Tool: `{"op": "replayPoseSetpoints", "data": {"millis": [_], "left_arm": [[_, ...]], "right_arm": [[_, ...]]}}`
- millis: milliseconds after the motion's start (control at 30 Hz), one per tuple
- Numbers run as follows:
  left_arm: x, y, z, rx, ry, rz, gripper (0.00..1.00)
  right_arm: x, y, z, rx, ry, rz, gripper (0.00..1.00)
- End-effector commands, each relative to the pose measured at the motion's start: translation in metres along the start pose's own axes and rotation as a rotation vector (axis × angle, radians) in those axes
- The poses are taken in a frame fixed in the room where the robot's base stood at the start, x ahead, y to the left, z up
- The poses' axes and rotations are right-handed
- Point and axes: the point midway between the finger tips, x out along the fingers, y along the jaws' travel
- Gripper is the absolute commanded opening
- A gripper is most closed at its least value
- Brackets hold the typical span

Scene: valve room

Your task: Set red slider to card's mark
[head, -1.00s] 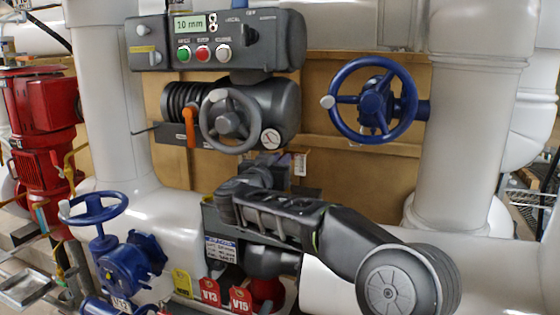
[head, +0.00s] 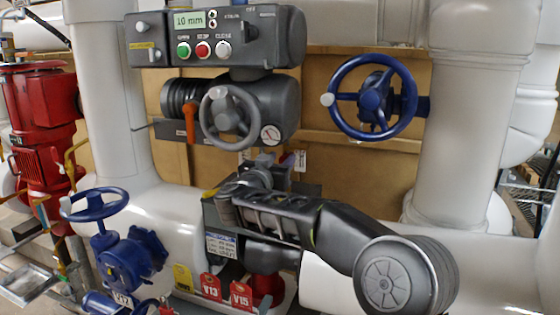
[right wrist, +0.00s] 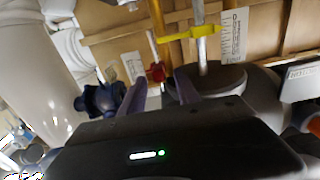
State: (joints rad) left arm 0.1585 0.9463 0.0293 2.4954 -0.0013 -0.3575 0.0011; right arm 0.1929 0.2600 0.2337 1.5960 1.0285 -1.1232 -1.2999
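In the right wrist view, a small red piece (right wrist: 156,73), which looks like the red slider, sits on a thin pale rod. A yellow crosspiece (right wrist: 188,34) and a white printed scale (right wrist: 233,36) are close by. My right gripper (right wrist: 159,79) is open, with its purple fingers on either side of the red piece; contact cannot be told. In the head view, my right gripper (head: 276,158) is below the grey handwheel, and the slider is not clearly visible. A printed card (head: 221,246) is beside my right arm, its text too small to read. My left gripper is not in view.
A grey control box (head: 217,36) displays 10 mm above an actuator with a grey handwheel (head: 230,117) and orange lever (head: 190,122). Blue handwheels stand at right (head: 371,99) and left (head: 94,204). Thick white pipes (head: 475,110) flank the space.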

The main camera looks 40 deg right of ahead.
Motion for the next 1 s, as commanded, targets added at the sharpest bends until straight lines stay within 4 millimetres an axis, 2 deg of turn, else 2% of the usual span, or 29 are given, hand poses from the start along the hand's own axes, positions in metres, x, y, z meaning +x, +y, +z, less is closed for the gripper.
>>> {"op": "replayPoseSetpoints", "data": {"millis": [233, 533, 700, 1000], "left_arm": [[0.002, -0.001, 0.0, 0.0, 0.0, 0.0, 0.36], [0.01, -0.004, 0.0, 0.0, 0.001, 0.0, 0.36], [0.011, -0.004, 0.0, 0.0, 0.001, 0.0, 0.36], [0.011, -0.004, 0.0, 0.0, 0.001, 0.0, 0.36]], "right_arm": [[-0.01, -0.001, 0.0, 0.0, 0.001, -0.002, 0.38], [-0.058, -0.001, 0.0, 0.001, 0.002, -0.003, 0.38], [-0.075, 0.0, 0.0, 0.0, 0.001, -0.001, 0.38], [-0.078, 0.0, 0.0, 0.0, 0.0, 0.0, 0.38]]}}
